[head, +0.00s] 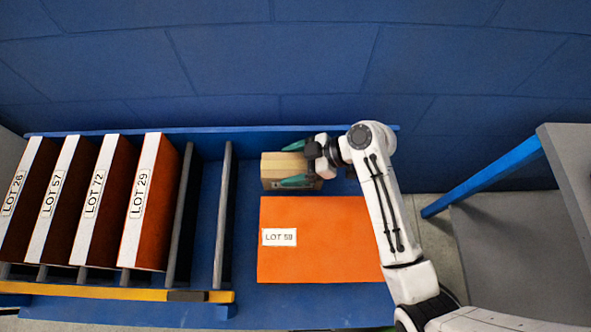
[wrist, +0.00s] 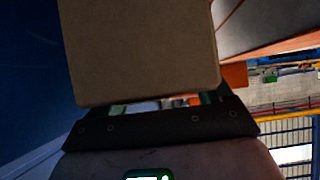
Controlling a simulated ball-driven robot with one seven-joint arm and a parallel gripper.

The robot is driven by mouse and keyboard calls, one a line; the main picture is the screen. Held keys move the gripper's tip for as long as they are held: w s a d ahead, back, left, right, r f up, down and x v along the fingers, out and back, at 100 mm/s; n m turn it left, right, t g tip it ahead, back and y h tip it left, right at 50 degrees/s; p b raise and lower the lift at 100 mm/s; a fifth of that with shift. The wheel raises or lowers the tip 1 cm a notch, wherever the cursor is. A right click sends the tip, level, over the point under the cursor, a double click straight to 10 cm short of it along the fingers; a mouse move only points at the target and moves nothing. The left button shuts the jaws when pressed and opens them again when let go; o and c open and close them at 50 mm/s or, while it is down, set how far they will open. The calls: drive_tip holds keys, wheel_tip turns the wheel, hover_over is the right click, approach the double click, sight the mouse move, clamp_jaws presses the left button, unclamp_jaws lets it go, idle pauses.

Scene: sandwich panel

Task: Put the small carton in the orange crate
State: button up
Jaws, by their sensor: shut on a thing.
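The small carton (head: 274,172) is a plain brown box above the back of the blue bench. My gripper (head: 296,164) has its green fingers on either side of the carton and is shut on it. In the wrist view the carton (wrist: 140,50) fills the upper middle and hides most of the fingers. I see no open orange crate for certain. A flat orange panel or block (head: 325,245) labelled LOT 58 lies on the bench just in front of the carton, partly hidden by my arm at its right edge.
Several upright orange pieces with white edges, such as LOT 29 (head: 148,205), stand in a rack at left. Grey dividers (head: 223,215) stand beside them. A yellow bar (head: 120,291) runs along the front. A blue wall (head: 270,60) is behind; a grey table (head: 570,150) is at right.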

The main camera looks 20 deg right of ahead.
drive_tip(key=shift+f, duration=2.2)
drive_tip(key=shift+f, duration=0.15)
drive_tip(key=o, duration=1.1)
